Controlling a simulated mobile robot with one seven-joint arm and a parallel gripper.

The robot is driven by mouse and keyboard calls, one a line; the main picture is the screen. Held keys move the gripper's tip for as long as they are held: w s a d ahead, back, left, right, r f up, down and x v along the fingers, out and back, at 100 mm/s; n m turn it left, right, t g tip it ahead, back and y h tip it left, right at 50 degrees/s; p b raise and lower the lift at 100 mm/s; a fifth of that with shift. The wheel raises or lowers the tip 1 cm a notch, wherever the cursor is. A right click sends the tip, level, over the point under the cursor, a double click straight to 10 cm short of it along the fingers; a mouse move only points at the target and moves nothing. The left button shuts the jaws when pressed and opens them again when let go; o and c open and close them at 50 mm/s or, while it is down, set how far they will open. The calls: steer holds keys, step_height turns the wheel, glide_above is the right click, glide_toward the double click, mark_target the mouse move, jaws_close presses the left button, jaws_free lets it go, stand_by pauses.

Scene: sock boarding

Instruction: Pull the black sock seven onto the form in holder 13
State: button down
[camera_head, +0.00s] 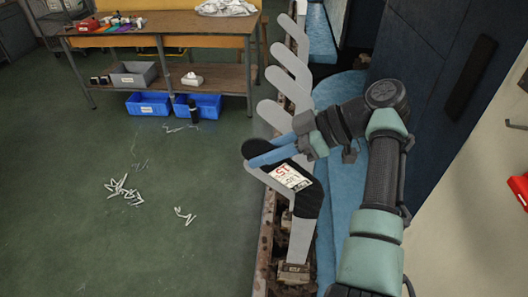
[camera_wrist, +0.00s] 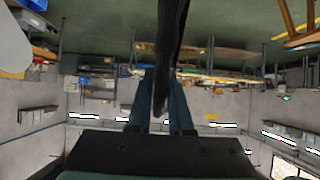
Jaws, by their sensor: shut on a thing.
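The black sock (camera_head: 309,201) is around the nearest foot-shaped grey form (camera_head: 300,240), over its toe end and upper leg. A white label with red and green marks (camera_head: 288,178) is on it. A grey area shows along the heel side, and the form's lower leg is bare. The form stands upright in a small holder (camera_head: 294,272); its tag is too small to read. My gripper (camera_head: 258,158) is at the toe end, its blue fingers shut on the black sock. In the wrist view the sock (camera_wrist: 170,50) is a dark strip between the fingers.
Several bare grey forms (camera_head: 290,88) stand in a row behind, along a rusty rail. A workbench (camera_head: 165,27) with blue bins (camera_head: 148,103) below is at the back left. White scraps (camera_head: 122,190) lie on the open green floor. A dark blue panel (camera_head: 430,60) is at right.

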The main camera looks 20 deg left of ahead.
steer(key=shift+f+b, duration=1.4)
steer(key=shift+f, duration=0.45)
steer(key=c, duration=0.7)
jaws_free()
steer(key=shift+c, duration=0.2)
steer(key=v, duration=1.3)
steer(key=shift+r, duration=0.1)
steer(key=shift+a, duration=0.15)
